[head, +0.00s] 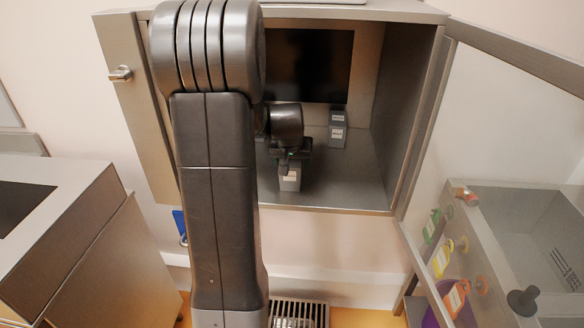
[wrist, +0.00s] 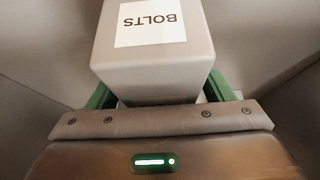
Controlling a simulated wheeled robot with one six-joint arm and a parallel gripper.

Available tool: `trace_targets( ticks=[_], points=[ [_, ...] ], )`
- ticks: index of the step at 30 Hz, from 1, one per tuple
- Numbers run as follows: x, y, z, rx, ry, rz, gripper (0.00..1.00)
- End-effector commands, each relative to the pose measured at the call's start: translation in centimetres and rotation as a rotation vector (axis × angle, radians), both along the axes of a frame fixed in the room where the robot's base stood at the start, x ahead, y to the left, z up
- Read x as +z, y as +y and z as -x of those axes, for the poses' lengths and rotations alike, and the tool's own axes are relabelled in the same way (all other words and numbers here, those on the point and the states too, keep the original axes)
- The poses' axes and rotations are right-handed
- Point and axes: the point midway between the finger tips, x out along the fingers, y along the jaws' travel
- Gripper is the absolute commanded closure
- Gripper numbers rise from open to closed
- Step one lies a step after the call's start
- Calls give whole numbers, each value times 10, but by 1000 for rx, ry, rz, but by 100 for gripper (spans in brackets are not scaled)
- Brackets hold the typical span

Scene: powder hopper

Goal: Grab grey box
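A grey box (head: 290,177) with a white label stands on the cabinet floor near its front. In the wrist view the grey box (wrist: 155,62) fills the upper middle, and its label reads BOLTS, upside down. My gripper (head: 290,158) is right at this box in the head view. In the wrist view the green fingers of my gripper (wrist: 160,92) lie on both sides of the box. The fingertips are hidden by the box, so I cannot tell whether they press on it. Another grey box (head: 337,135) with white labels stands farther back on the right.
The metal cabinet (head: 345,192) is open, with its left door (head: 135,90) and glazed right door (head: 520,60) swung out. A dark panel (head: 322,65) is at its back. A grey bin unit (head: 500,215) with coloured knobs stands at right. A counter (head: 60,215) stands at left.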

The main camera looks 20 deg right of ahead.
Motion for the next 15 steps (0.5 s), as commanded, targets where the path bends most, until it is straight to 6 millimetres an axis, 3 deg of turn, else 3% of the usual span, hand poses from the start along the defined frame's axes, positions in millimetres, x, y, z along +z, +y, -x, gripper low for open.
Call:
trace_targets(
  ticks=[1,7,15],
  points=[
    [0,0,0,0,0,0,37],
    [0,0,0,0,0,0,75],
    [3,0,0,0,-1,0,75]
  ],
)
